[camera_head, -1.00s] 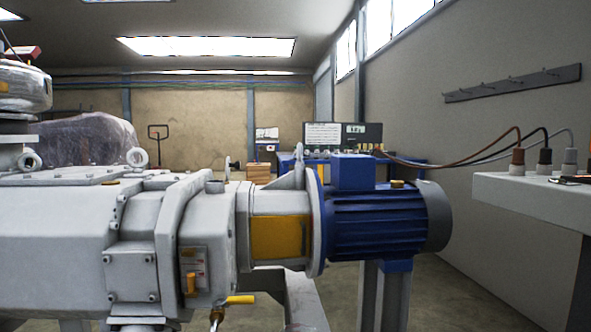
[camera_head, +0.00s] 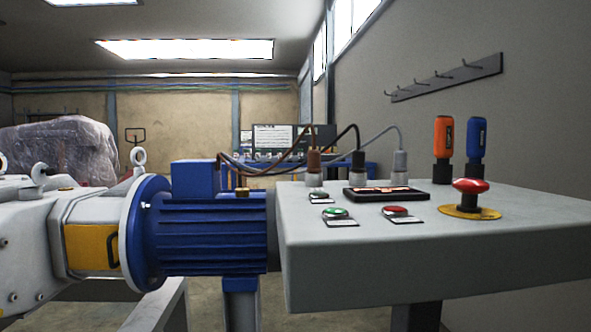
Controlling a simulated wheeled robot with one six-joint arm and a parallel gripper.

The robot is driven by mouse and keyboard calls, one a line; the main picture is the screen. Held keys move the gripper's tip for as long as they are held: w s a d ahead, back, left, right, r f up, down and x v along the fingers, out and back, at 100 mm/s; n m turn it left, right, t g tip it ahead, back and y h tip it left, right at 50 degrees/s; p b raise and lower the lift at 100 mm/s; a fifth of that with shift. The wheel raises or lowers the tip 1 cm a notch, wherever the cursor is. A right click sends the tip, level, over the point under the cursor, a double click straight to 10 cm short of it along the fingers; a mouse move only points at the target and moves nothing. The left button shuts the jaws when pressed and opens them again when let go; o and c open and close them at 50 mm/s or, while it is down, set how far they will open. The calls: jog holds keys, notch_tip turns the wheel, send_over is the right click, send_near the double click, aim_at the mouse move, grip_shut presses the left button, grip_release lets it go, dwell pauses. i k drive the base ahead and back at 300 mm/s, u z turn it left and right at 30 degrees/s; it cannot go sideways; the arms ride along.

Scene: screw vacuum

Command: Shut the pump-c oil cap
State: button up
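A grey pump (camera_head: 28,235) is at the left edge with a blue motor (camera_head: 210,235) attached to its right end. A small brass-coloured fitting (camera_head: 242,191) sits on top of the motor. I cannot tell whether it is an oil cap, and no label marks pump-c. My gripper is not in view.
A grey control console (camera_head: 450,270) fills the right foreground, with green (camera_head: 335,212) and red (camera_head: 396,210) buttons, a red emergency knob (camera_head: 471,186), and orange (camera_head: 442,150) and blue (camera_head: 476,140) handles. A wrapped bulk (camera_head: 60,150) stands behind the pump.

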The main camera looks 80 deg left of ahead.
aim_at(41, 175)
jog(key=i, duration=0.45)
jog(key=u, duration=3.95)
jog(key=i, duration=0.5)
jog(key=z, duration=0.1)
